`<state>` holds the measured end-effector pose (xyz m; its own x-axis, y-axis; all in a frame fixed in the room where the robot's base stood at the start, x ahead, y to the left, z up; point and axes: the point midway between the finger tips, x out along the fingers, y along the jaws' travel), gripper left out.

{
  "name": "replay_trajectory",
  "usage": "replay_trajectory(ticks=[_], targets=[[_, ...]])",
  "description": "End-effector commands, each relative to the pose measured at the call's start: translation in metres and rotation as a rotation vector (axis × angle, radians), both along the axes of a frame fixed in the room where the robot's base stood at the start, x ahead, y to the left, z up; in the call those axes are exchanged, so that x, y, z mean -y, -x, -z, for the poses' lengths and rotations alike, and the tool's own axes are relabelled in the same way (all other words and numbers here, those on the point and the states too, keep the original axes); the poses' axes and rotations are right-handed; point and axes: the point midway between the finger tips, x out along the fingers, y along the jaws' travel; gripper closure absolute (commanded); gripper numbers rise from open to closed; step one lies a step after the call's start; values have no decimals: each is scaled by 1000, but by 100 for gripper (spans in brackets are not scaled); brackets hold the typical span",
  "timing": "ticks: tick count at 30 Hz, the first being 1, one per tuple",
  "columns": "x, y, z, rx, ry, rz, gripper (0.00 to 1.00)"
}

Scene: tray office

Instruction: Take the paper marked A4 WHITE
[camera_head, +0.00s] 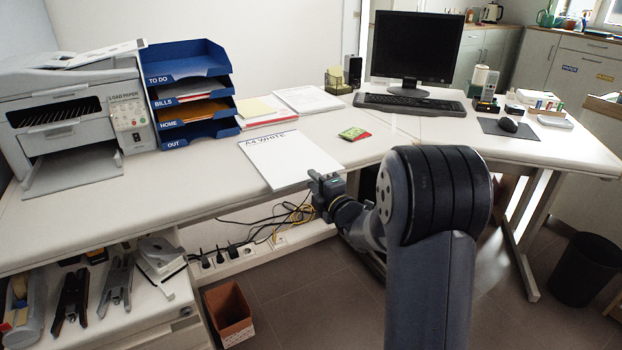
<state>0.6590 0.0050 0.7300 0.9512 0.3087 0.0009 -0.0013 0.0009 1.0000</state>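The paper marked A4 WHITE (287,160) is a white stack or sheet lying flat on the desk, near its front edge, with the dark lettering along its far side. My gripper (318,182) is at the paper's near right corner, by the desk's front edge, and hides part of that corner. The fingers are small and dark in this view. I cannot tell whether they are open or shut, or whether they touch the paper.
A printer (75,115) and a blue letter tray (227,128) stand at the left of the desk (150,198). Other papers (308,99) lie behind, with a green-and-red pad (354,134) to the right. A monitor (415,48) and keyboard (409,104) stand farther back. A bin (586,270) stands on the floor.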

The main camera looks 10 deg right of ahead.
Motion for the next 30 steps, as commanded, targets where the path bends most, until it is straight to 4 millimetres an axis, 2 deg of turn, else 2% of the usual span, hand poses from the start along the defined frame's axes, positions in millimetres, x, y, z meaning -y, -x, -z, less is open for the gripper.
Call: replay_trajectory(ticks=[6,15,30], targets=[[-4,-12,2,-1,-1,0,76],[-4,-13,1,-1,-1,0,76],[-4,-13,0,0,-1,0,97]])
